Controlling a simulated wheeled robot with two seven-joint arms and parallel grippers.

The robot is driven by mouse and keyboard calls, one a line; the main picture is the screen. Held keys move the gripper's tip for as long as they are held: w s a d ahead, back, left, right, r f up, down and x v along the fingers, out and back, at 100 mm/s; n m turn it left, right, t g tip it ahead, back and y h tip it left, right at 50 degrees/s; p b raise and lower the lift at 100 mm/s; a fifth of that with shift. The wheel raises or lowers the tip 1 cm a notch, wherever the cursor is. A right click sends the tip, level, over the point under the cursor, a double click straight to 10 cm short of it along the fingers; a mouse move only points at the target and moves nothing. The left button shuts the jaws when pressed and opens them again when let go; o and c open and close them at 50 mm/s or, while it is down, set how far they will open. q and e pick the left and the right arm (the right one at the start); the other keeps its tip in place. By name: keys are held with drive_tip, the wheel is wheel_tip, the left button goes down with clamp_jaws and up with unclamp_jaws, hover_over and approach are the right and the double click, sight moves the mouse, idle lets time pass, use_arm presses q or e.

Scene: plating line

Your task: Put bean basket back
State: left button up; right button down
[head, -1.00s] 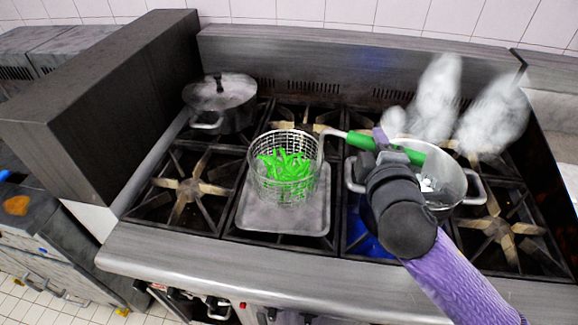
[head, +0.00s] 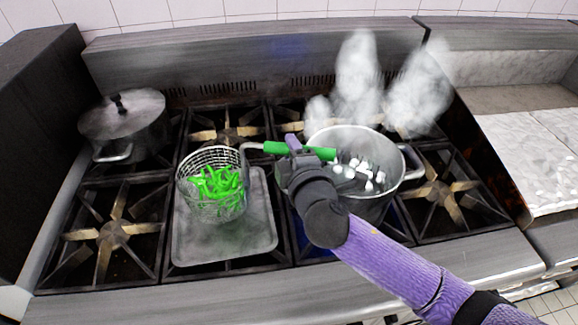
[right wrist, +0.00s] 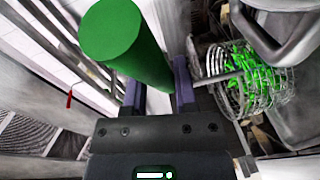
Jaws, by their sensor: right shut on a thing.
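The wire basket (head: 207,207) of green beans (head: 220,184) is over the back left part of a grey metal tray (head: 250,246) on the stove; I cannot tell if it touches the tray. Its green handle (head: 322,153) extends right towards the large steaming pot (head: 376,207). My right gripper (head: 294,144) is shut on the handle, beside the pot's left rim. In the right wrist view, the handle (right wrist: 125,45) lies between the fingers (right wrist: 158,88), and the basket (right wrist: 240,80) is at right. My left gripper is not in view.
A lidded pot (head: 125,122) stands on the back left burner. The steaming pot holds water with pale pieces. A bare front left burner (head: 112,235) and a right burner (head: 437,193) are free. A pale counter (head: 530,140) lies to the right.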

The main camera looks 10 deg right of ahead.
drive_tip(key=shift+f+b, duration=0.55)
drive_tip(key=shift+f, duration=1.05)
drive_tip(key=shift+c, duration=2)
unclamp_jaws()
drive_tip(key=shift+r, duration=0.1)
drive_tip(key=s+d+r, duration=0.1)
drive_tip(key=s, duration=1.1)
drive_tip(key=shift+d+r+p, duration=0.25)
drive_tip(key=shift+r+p, duration=0.05)
drive_tip(key=shift+p, duration=0.05)
